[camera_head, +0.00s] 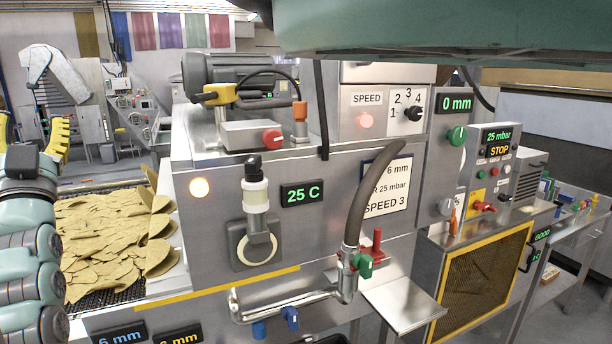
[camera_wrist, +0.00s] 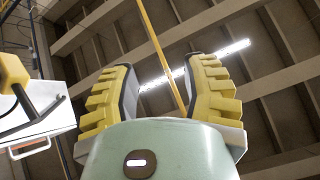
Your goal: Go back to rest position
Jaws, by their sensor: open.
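My gripper (camera_wrist: 160,95) shows in the wrist view with its two yellow ribbed fingers spread wide apart and nothing between them. The wrist view looks up at ceiling beams and a bright strip lamp behind the fingers. In the head view part of my gripper (camera_head: 62,140), a yellow ribbed finger, stands at the far left edge, upright above my arm. It is clear of the machine and touches nothing that I can see.
The steel machine (camera_head: 330,200) fills the middle, with a bent pipe and hose (camera_head: 372,195) sticking out in front. Chips (camera_head: 110,240) lie on a conveyor between my arm and the machine. A control box (camera_head: 497,150) and a yellow-framed mesh panel (camera_head: 485,275) are at right.

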